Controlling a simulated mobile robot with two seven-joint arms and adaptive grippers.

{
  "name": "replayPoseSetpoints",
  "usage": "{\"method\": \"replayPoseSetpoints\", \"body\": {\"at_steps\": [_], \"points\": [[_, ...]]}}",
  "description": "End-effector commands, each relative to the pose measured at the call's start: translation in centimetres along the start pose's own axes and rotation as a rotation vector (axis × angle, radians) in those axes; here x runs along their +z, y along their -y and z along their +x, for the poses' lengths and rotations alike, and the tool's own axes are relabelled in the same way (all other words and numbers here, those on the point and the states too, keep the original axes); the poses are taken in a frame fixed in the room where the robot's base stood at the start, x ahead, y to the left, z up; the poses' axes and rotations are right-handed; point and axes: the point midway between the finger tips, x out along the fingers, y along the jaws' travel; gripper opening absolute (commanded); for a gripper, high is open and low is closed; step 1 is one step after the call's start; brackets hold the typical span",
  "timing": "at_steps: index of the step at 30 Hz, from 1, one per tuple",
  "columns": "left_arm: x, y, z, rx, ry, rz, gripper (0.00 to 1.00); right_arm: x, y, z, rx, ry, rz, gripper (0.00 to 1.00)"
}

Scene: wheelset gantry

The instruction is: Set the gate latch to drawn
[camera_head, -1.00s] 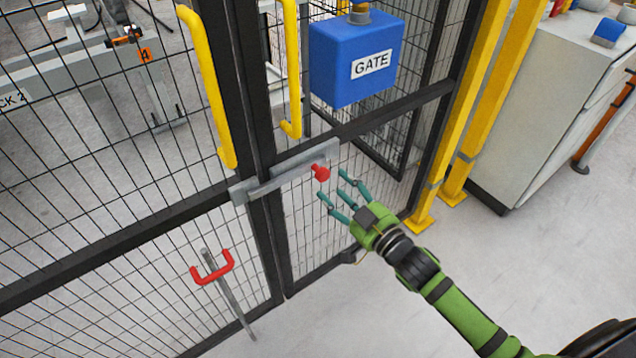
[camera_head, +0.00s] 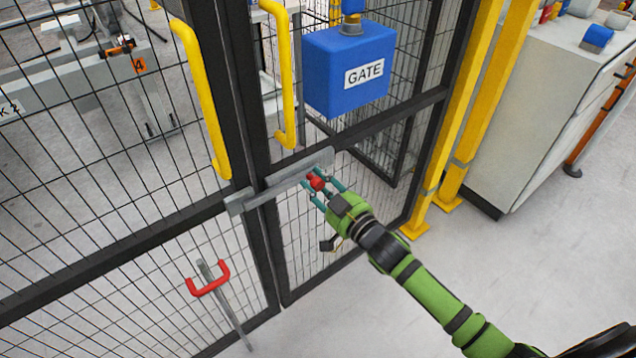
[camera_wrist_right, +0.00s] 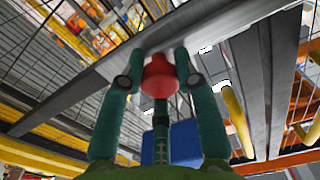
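The gate latch is a grey sliding bar (camera_head: 283,187) across the seam between the dark gate frame posts, and it spans both sides of the seam. Its red knob (camera_head: 317,182) sits near the right end of the bar. My right gripper (camera_head: 320,184) is at the knob with its fingers open around it. In the right wrist view the red knob (camera_wrist_right: 160,76) lies between the two upper fingers, with a third finger below. Any contact is hard to tell. My left gripper is not in view.
Yellow handles (camera_head: 203,100) stand on both sides of the seam. A blue GATE box (camera_head: 347,75) hangs above the latch. A red handle on a grey rod (camera_head: 209,280) is lower left. Yellow posts (camera_head: 470,110) and a grey cabinet (camera_head: 535,110) stand right.

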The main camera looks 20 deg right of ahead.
Motion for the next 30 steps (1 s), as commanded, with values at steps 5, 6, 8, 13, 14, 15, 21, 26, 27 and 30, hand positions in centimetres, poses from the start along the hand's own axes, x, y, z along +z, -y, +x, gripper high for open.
{"method": "replayPoseSetpoints", "body": {"at_steps": [5, 6, 8, 13, 14, 15, 21, 26, 27, 30], "points": [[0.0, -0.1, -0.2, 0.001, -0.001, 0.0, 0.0, -0.1, -0.8, 0.0, 0.001, 0.001, -0.004, 0.0], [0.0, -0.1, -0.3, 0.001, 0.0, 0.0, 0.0, -0.1, -1.6, 0.0, 0.002, 0.002, -0.006, 0.0], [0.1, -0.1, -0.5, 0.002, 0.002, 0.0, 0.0, -0.1, -2.9, 0.0, 0.003, 0.003, -0.008, 0.0], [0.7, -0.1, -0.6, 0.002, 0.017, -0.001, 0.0, -0.1, -5.9, 0.1, 0.003, 0.001, -0.006, 0.0], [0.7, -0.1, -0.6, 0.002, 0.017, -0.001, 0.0, -0.1, -6.2, 0.1, 0.003, 0.001, -0.005, 0.0], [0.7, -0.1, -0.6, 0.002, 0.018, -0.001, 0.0, -0.1, -6.5, 0.1, 0.003, -0.001, -0.005, 0.0], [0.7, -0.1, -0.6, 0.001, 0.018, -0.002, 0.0, -0.2, -6.8, 0.1, 0.006, -0.002, -0.002, 0.0], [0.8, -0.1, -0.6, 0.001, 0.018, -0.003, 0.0, -0.2, -6.8, 0.1, 0.007, -0.002, -0.003, 0.52], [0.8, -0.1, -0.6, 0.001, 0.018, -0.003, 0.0, -0.2, -6.8, 0.1, 0.007, -0.002, -0.003, 0.57], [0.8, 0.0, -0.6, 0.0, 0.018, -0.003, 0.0, -0.2, -6.7, 0.1, 0.005, -0.002, -0.002, 0.57]]}}
